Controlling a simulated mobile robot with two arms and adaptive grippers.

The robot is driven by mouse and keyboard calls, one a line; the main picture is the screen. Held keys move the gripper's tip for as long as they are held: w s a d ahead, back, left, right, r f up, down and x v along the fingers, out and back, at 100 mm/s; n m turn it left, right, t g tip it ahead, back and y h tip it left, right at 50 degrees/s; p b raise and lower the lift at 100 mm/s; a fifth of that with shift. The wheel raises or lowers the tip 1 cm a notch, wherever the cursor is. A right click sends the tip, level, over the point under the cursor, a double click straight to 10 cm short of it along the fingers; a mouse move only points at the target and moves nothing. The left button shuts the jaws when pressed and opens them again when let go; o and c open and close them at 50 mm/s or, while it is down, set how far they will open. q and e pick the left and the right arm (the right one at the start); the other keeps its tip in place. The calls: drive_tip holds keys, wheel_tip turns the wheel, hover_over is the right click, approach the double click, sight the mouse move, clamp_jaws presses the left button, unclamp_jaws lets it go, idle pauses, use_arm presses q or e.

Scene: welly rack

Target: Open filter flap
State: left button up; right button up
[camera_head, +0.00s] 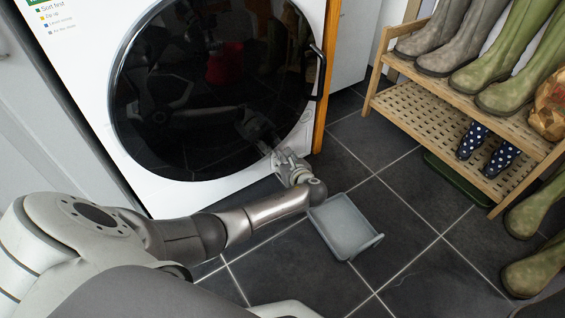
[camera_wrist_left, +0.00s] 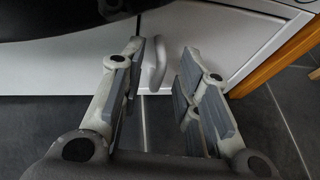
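The washing machine (camera_head: 75,105) is white with a large round dark door. My left gripper (camera_head: 287,160) is low at the machine's front right corner, below the door. In the left wrist view the filter flap (camera_wrist_left: 225,38) is a white panel low on the front, beside an orange-brown wooden edge. A pale curved handle (camera_wrist_left: 156,66) stands out at its left side. The open fingers of my left gripper (camera_wrist_left: 163,62) are on either side of this handle. I see a gap on the right; contact on the left is unclear. In the head view the arm and gripper hide the flap.
A shallow grey tray (camera_head: 347,226) lies on the dark tiled floor (camera_head: 410,265), just beyond my left forearm. A wooden rack (camera_head: 425,118) with several boots stands at the right. More green boots (camera_head: 535,210) are at the right edge. Floor between tray and rack is clear.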

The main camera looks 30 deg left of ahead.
use_arm(q)
drive_tip(key=shift+w+a, duration=0.2)
drive_tip(key=shift+a, duration=0.05)
drive_tip(key=shift+c, duration=0.5)
clamp_jaws()
drive_tip(key=shift+d, duration=0.1)
